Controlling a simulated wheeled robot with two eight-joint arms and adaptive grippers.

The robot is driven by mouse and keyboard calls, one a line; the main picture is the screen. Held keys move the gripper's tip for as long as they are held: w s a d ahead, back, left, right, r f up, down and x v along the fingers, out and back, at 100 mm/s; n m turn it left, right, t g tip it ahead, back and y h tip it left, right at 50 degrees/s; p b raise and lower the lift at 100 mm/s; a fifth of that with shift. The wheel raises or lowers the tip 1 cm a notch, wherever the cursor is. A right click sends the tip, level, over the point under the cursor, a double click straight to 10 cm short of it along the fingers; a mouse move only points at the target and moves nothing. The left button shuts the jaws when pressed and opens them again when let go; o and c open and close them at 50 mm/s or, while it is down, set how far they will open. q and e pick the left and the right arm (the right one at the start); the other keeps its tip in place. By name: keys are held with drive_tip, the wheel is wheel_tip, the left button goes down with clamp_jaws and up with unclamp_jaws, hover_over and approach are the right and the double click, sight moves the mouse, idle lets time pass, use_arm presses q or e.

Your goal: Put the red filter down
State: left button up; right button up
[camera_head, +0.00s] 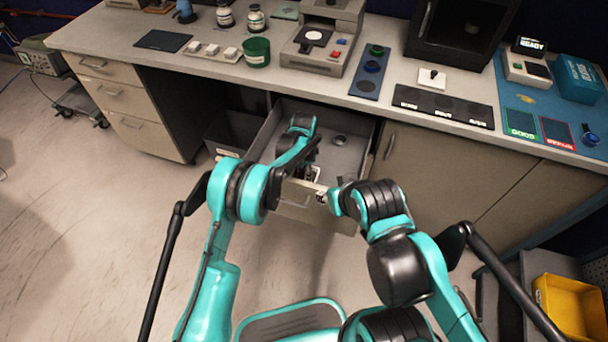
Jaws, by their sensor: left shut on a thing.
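My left gripper (312,172) reaches down into the open drawer (357,160), near its front wall. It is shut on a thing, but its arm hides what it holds. I cannot make out the red filter anywhere. A dark blue filter board (377,81) on the bench has a green round piece (376,50) at its far end and a blue round piece (372,66) in the middle; its near round spot is dark. My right gripper (324,196) is at the drawer's front by the handle; its fingers are too small to tell open from shut.
A small round grey thing (340,140) lies in the drawer. A grey device (323,51) and a green cup (257,52) stand on the bench, left of the filter board. A black strip (441,105) lies to its right. A yellow bin (572,307) is at lower right.

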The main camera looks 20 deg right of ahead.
use_arm(q)
drive_tip(key=shift+r, duration=0.1)
drive_tip(key=shift+f, duration=0.2)
drive_tip(key=o, duration=0.9)
drive_tip(key=shift+c, duration=0.2)
drive_tip(key=shift+r, duration=0.1)
